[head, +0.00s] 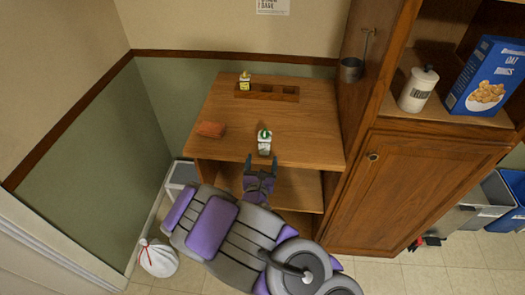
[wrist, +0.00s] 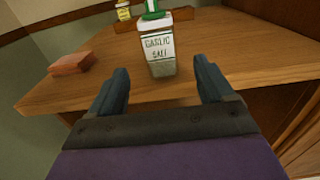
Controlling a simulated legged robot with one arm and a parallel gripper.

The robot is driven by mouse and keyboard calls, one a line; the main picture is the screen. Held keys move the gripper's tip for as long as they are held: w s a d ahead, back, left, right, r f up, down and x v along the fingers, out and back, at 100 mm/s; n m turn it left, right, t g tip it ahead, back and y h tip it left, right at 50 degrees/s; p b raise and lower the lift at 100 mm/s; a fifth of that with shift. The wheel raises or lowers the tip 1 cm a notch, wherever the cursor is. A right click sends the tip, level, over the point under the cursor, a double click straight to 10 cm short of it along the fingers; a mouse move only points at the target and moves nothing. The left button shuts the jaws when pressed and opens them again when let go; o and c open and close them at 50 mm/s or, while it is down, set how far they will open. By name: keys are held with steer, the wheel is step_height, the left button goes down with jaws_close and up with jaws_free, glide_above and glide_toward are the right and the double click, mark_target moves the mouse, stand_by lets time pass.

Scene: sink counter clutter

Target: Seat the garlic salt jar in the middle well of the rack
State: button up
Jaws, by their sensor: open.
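The garlic salt jar (head: 264,142) stands upright near the front edge of the wooden table. It has a green top, and its label reads in the wrist view (wrist: 160,50). The wooden rack (head: 267,92) lies at the back of the table; it also shows behind the jar in the wrist view (wrist: 185,21). A yellow-labelled jar (head: 244,82) sits in its left well; the middle and right wells look empty. My gripper (head: 262,158) is open and empty at the table's front edge. Its fingers (wrist: 162,85) point toward the jar, which stands beyond and between them.
A reddish-brown block (head: 211,130) lies on the table's left side, also in the wrist view (wrist: 71,62). Table between jar and rack is clear.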

steer(key=shift+s, duration=1.7)
